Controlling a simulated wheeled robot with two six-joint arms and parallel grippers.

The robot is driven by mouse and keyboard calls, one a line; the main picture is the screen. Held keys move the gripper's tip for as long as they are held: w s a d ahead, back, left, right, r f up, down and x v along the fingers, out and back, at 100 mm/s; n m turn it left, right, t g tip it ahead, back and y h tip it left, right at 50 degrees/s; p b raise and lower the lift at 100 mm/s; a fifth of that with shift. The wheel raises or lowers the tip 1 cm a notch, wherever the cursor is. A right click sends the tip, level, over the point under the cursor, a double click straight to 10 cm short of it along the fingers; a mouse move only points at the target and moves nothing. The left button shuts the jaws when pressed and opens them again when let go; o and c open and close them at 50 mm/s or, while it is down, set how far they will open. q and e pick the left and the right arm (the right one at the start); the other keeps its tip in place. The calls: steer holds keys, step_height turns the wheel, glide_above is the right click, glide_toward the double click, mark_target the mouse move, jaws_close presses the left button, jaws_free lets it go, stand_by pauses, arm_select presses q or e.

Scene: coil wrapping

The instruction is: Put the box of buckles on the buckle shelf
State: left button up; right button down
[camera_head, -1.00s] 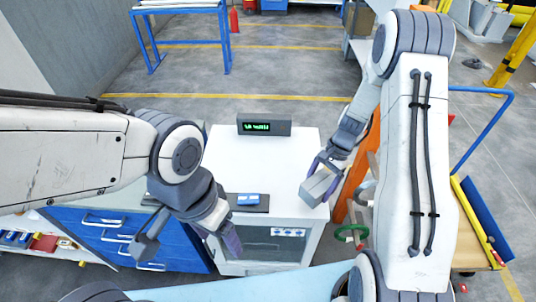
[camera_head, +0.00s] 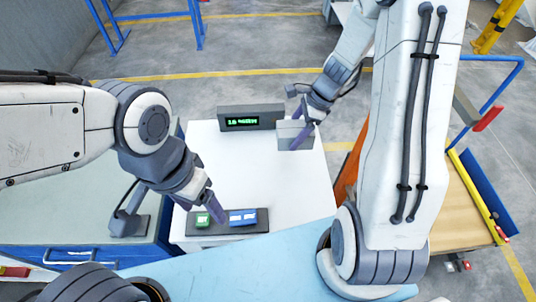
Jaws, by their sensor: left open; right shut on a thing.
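A small light grey box (camera_head: 293,136) is in my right gripper (camera_head: 298,124), held at the back right of a white cabinet top (camera_head: 260,172). The gripper's purple fingers are around the box; its contents do not show. I cannot tell whether the box touches the cabinet top. My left gripper (camera_head: 217,211) is open and empty, pointing down over a dark panel at the cabinet's front edge. No shelf that I can make out as the buckle shelf is in view.
A grey display unit (camera_head: 251,118) with green digits stands at the back of the cabinet top, just left of the box. The dark panel (camera_head: 222,231) carries a green button (camera_head: 202,219) and a blue part (camera_head: 243,216). The middle of the top is clear.

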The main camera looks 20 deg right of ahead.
steer(key=a+f, duration=0.1)
steer(key=a, duration=0.1)
steer(key=a+f, duration=0.1)
steer(key=a, duration=0.1)
steer(key=a+f, duration=0.2)
steer(key=shift+s+a+b, duration=0.25)
steer(key=shift+a+b, duration=0.05)
steer(key=shift+b, duration=0.05)
steer(key=shift+f+b, duration=0.55)
steer(key=shift+f, duration=1.45)
steer(key=shift+f, duration=0.1)
steer(key=shift+f, duration=0.15)
jaws_free()
